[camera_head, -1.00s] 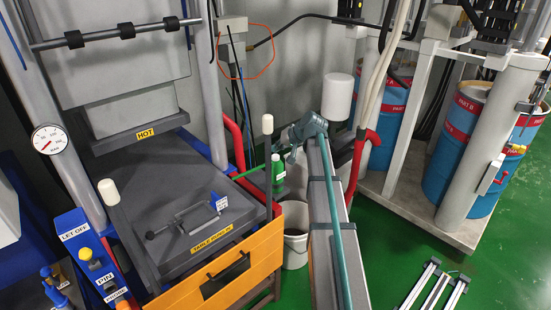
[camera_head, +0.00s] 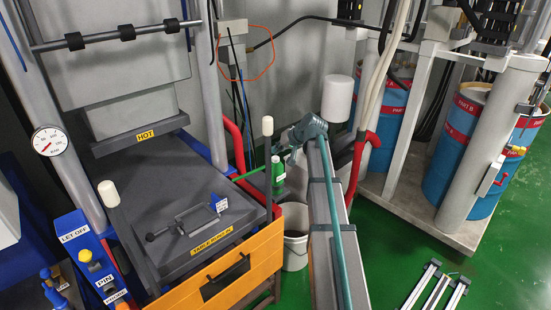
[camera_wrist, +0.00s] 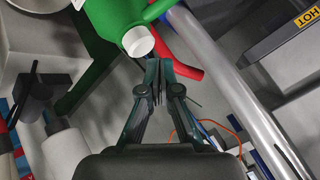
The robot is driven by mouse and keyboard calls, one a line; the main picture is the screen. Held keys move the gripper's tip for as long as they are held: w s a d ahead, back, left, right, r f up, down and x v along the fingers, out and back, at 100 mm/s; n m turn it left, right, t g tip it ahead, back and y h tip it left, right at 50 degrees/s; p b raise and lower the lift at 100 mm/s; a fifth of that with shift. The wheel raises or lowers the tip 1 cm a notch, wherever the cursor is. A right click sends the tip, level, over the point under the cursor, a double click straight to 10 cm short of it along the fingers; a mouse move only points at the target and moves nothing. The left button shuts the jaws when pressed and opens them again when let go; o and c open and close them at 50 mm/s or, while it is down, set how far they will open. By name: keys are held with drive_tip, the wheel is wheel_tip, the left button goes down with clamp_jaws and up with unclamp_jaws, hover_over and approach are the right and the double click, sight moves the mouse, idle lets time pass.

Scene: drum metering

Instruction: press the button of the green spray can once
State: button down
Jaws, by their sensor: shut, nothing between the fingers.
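The green spray can (camera_head: 279,176) stands upright beside the right side of the press table in the head view. In the wrist view the green spray can (camera_wrist: 104,14) fills the upper left, and its white button (camera_wrist: 138,42) points toward my gripper. My gripper (camera_wrist: 158,68) is shut and empty, with its fingertips just right of and below the white button. I cannot tell whether they touch it. In the head view my gripper (camera_head: 279,150) is small, close above the can's top, and its fingertips are hard to make out.
A dark press table (camera_head: 185,215) with a clamp and an orange front (camera_head: 225,272) lies left of the can. A white bucket (camera_head: 295,255) stands below it. Red pipes (camera_head: 236,145) run close behind the can.

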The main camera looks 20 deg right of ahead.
sight(277, 158)
drive_tip(key=shift+f, duration=0.1)
drive_tip(key=shift+f+b, duration=0.3)
drive_tip(key=shift+f, duration=0.05)
drive_tip(key=shift+f, duration=0.45)
idle(0.9)
drive_tip(key=shift+r, duration=0.15)
idle(0.3)
drive_tip(key=shift+r, duration=0.75)
drive_tip(key=shift+r, duration=0.1)
drive_tip(key=shift+r+p, duration=1.25)
drive_tip(key=shift+r, duration=1.15)
